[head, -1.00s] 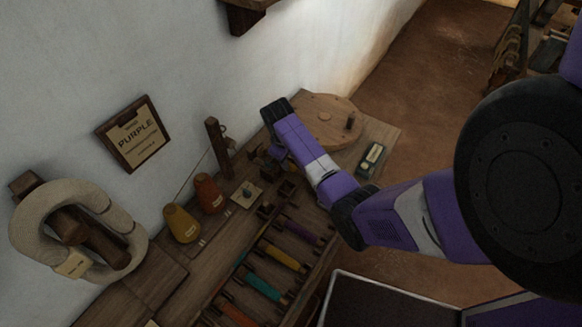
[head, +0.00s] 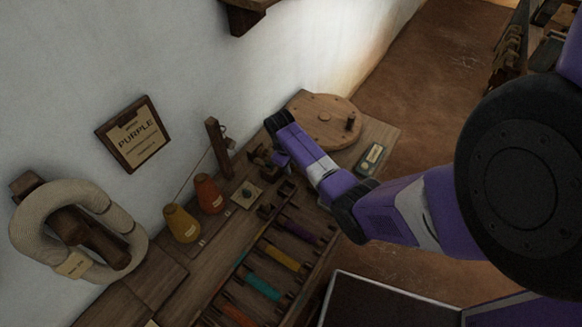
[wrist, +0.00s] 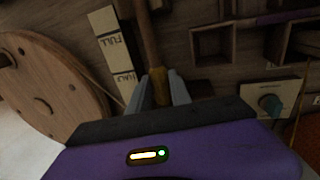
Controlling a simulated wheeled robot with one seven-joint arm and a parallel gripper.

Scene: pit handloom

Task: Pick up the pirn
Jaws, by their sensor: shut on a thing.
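My gripper (wrist: 160,91) shows in the wrist view, its two grey fingers shut on the pirn. The pirn (wrist: 147,45) is a slender brown wooden rod with a yellowish-brown end between the fingers. Its far end runs out of the top of the picture, and no thread shows clearly on it. In the head view my gripper and the pirn are hard to make out beside my arm, over the bench near the wooden post.
A round wooden wheel (head: 323,118) lies at the bench's far end. Wound purple (head: 306,231), yellow (head: 286,260) and teal (head: 264,288) pirns lie in a rack. Yellow (head: 181,223) and orange (head: 208,193) cones stand by the wall. A card (head: 134,134) reads "PURPLE".

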